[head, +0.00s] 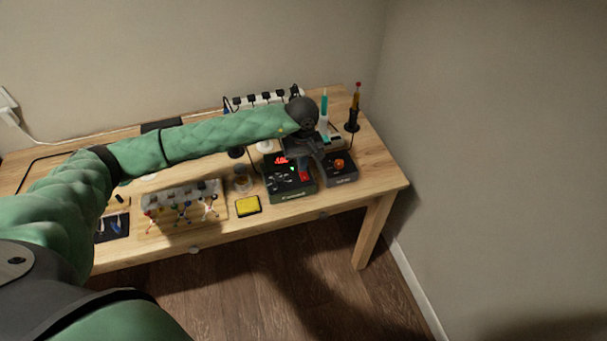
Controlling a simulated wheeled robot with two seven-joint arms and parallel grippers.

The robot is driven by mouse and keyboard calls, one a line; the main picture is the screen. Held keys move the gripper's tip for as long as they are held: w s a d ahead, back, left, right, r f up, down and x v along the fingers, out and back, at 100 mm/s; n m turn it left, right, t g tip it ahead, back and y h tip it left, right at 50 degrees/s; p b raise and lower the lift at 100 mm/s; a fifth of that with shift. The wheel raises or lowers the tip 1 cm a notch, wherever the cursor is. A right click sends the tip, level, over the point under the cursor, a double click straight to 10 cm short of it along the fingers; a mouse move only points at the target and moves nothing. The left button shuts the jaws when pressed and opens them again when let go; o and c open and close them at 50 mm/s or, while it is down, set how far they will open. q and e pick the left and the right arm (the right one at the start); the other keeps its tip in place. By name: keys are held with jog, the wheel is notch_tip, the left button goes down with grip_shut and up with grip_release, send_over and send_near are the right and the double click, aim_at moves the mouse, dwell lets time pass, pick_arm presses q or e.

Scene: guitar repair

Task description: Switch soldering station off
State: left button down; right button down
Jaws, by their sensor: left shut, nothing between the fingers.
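The soldering station (291,190) is a dark box near the right front of the wooden table. Its red display digits are lit, but too small to read surely. A red part, perhaps its switch (304,174), shows on the right of its front, just under my gripper. My left gripper (308,160) reaches across the table from the left and points down over the station. It is shut and empty. It hides part of the station's top; I cannot tell whether it touches the switch. My right gripper is out of view.
A dark box with an orange knob (339,164) stands right of the station. A soldering iron in a stand (353,108) is behind it. A yellow sponge tray (248,206) and a rack with colourful tools (183,206) are to the left. A power strip (262,101) lies at the back.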

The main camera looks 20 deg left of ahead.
pick_arm(q)
jog(key=shift+f+b, duration=0.3)
jog(key=shift+f, duration=0.05)
dwell(0.3)
jog(key=shift+r, duration=3.55)
